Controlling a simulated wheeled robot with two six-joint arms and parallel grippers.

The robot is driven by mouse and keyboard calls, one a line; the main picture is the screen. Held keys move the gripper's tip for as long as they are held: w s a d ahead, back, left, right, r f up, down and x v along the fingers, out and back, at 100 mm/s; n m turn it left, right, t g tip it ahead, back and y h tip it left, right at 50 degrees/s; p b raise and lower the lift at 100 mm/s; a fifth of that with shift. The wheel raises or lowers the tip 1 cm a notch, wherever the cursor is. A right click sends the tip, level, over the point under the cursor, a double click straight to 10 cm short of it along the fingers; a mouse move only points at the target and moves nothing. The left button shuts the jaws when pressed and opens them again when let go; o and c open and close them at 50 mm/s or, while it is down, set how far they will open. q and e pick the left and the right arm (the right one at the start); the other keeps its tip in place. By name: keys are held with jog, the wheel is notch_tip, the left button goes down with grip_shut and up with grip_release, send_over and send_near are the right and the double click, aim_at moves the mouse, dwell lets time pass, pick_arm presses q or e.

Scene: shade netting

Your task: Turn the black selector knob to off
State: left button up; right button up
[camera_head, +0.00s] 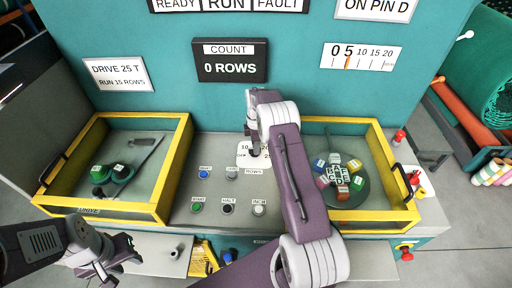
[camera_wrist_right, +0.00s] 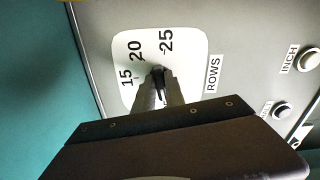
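The black selector knob (camera_wrist_right: 158,78) stands on a white dial plate (camera_wrist_right: 192,58) marked 15, 20 and 25, with a ROWS label beside it. In the head view the plate (camera_head: 243,160) is partly covered by my right arm, and a 10 shows at its left. No off mark is visible. My right gripper (camera_wrist_right: 159,88) has its two fingers on either side of the knob and looks shut on it; it also shows in the head view (camera_head: 254,152). My left gripper (camera_head: 122,262) is open and empty at the lower left, away from the dial.
Several push buttons (camera_head: 228,208) sit on the panel below the dial. Yellow-framed bays stand on both sides: the left bay (camera_head: 182,150) holds green-topped pieces, the right bay (camera_head: 384,150) a round tray of coloured blocks. A display (camera_head: 230,60) above reads 0 ROWS.

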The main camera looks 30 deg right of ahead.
jog(key=o, duration=0.4)
jog(key=shift+r, duration=0.1)
jog(key=shift+r, duration=0.1)
notch_tip(320, 180, up, 9)
jog(key=shift+f+b, duration=0.1)
jog(key=shift+b, duration=0.65)
